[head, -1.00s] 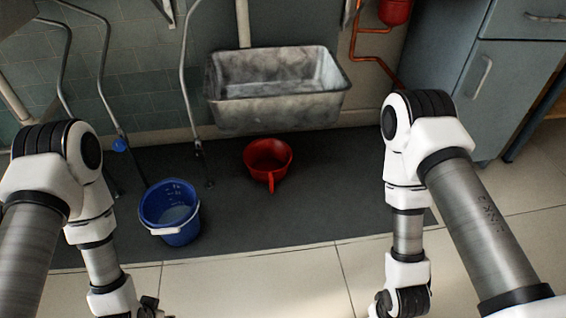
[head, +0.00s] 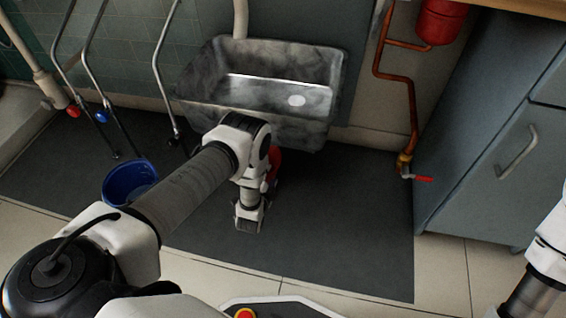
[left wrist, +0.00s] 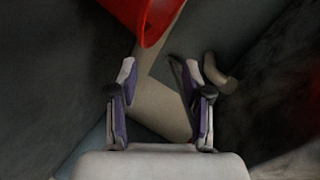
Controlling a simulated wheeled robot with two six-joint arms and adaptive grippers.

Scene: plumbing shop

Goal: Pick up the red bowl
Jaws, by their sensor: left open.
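The red bowl (head: 274,166) is on the dark floor mat in front of the grey sink, mostly hidden behind my left arm in the head view. In the head view only my left wrist's end shows beside the bowl; the fingers are hard to make out. My right gripper is out of view.
A blue bucket (head: 127,184) stands on the mat (head: 330,220) to the left. The grey sink (head: 315,130) is just behind the bowl. A grey cabinet (head: 475,150) and a red pipe with a valve (head: 410,165) are to the right. The mat's right part is clear.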

